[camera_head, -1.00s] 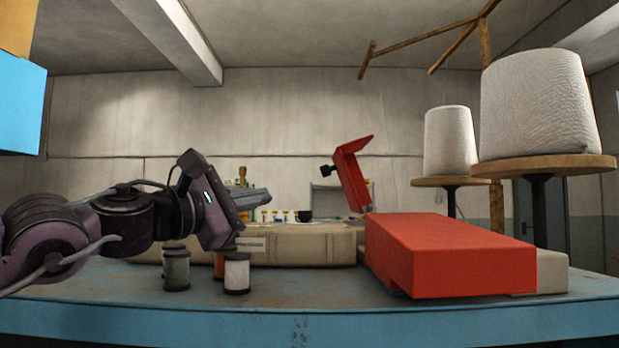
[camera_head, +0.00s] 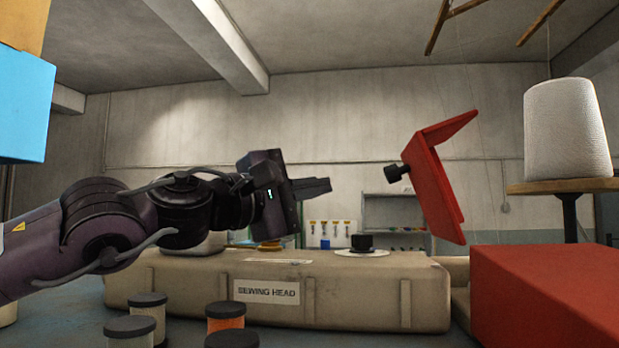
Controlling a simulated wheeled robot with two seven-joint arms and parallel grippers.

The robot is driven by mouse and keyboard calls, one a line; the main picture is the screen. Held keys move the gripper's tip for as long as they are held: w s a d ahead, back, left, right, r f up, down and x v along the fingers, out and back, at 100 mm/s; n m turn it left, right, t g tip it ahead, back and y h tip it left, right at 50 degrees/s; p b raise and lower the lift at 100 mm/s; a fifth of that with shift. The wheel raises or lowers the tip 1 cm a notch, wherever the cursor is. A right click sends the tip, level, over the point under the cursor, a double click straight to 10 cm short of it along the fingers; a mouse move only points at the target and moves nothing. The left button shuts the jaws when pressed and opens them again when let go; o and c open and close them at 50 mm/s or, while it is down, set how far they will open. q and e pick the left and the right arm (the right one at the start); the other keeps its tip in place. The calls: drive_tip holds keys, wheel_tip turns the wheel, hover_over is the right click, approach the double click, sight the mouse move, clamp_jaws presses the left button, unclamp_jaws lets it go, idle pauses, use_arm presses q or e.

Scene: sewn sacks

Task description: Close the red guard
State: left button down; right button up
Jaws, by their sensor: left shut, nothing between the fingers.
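The red guard (camera_head: 437,185) is a bent plate with a black knob (camera_head: 397,172) on its left face. It stands raised and tilted above the right end of the beige sewing head (camera_head: 370,290). My left gripper (camera_head: 318,187) is shut and empty. It points right, above the sewing head, with a clear gap between its fingertips and the knob. My right gripper is not in view.
A large red block (camera_head: 550,290) fills the lower right. Several lidded jars (camera_head: 130,330) stand at the front left. A thread cone (camera_head: 565,130) rests on a wooden disc at right.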

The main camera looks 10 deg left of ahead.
use_arm(q)
drive_tip(key=w+d+r+p, duration=0.2)
drive_tip(key=w+d+p, duration=0.3)
drive_tip(key=d, duration=0.2)
drive_tip(key=shift+d+p, duration=0.35)
drive_tip(key=shift+d, duration=0.05)
drive_tip(key=shift+f, duration=0.1)
